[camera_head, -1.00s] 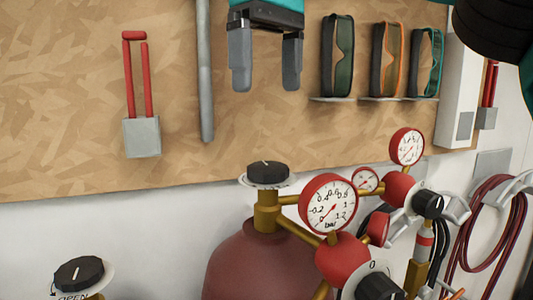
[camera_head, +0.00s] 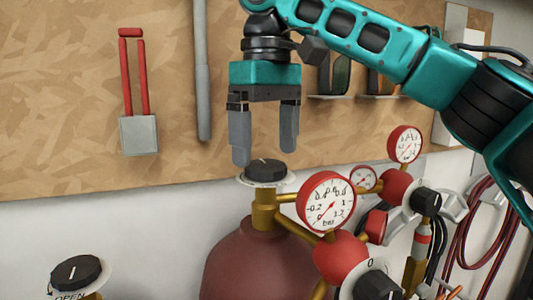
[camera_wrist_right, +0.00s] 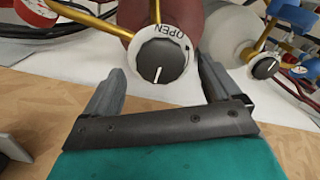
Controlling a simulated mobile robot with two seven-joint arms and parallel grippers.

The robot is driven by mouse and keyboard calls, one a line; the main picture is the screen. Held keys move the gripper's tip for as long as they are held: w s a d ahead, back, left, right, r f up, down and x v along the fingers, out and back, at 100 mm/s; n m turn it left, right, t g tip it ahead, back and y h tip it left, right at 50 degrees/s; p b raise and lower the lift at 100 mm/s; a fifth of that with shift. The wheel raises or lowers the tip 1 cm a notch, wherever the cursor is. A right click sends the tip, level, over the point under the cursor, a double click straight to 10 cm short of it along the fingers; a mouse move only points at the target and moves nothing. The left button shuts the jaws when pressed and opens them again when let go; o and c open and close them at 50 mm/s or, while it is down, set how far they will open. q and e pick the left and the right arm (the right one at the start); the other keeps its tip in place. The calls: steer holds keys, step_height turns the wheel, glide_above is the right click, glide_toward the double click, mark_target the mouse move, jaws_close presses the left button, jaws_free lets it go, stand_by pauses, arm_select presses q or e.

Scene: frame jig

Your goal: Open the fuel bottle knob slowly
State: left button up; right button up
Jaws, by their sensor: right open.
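A dark red fuel bottle (camera_head: 255,262) stands below the board, with a black knob (camera_head: 265,168) on its brass valve. In the right wrist view the same knob (camera_wrist_right: 162,60) has a white line and a white plate marked OPEN. My right gripper (camera_head: 264,157) is open and points down just above the knob. In the right wrist view its fingers (camera_wrist_right: 155,85) lie to either side of the knob, and no contact is visible. My left gripper is not in view.
Red pressure gauges (camera_head: 327,201) and a red regulator (camera_head: 341,256) stand close to the right of the knob. Another black knob (camera_head: 78,273) is at the lower left.

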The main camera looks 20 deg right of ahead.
steer(key=shift+f, duration=1.1)
steer(key=c, duration=1.1)
